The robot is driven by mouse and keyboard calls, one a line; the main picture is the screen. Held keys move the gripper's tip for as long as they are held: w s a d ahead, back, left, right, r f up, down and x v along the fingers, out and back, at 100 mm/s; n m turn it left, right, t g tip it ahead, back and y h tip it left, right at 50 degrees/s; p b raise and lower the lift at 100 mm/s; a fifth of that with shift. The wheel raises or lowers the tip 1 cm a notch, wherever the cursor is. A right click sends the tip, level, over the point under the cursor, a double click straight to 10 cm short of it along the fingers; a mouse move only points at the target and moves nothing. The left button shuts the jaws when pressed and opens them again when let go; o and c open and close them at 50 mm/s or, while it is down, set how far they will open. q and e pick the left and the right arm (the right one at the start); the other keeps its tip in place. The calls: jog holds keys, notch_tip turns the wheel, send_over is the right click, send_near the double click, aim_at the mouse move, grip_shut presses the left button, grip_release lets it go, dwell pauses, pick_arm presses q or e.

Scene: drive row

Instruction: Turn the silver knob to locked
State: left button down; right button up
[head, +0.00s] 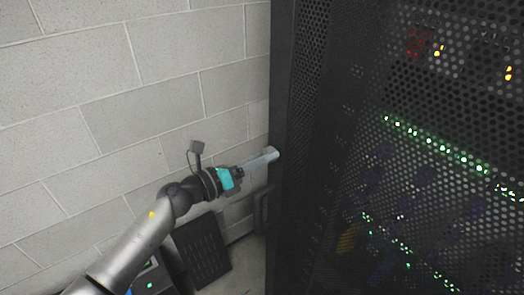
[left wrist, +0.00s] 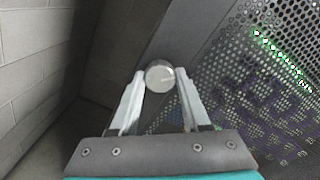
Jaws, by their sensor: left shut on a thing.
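The silver knob (left wrist: 160,75) is a round disc on the dark edge of the rack cabinet. In the left wrist view it sits between the two fingertips of my left gripper (left wrist: 160,82), one finger on each side. A faint line shows on its face; I cannot read any locked mark. In the head view my left gripper (head: 262,158) reaches from the left to the cabinet's side edge, and its fingers hide most of the knob (head: 276,153). My right gripper is not in view.
The black rack cabinet (head: 283,100) with a perforated door fills the right side, with green and amber lights behind the mesh. A grey block wall (head: 150,80) stands at the left. A dark panel (head: 203,250) and a box with small lights are low beside my arm.

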pick_arm(q)
jog(key=n+p, duration=0.4)
jog(key=n, duration=0.4)
jog(key=shift+n, duration=0.6)
jog(key=shift+c, duration=1.8)
grip_release()
jog(key=b+v, duration=0.2)
jog(key=v, duration=1.3)
jog(key=shift+a, duration=0.25)
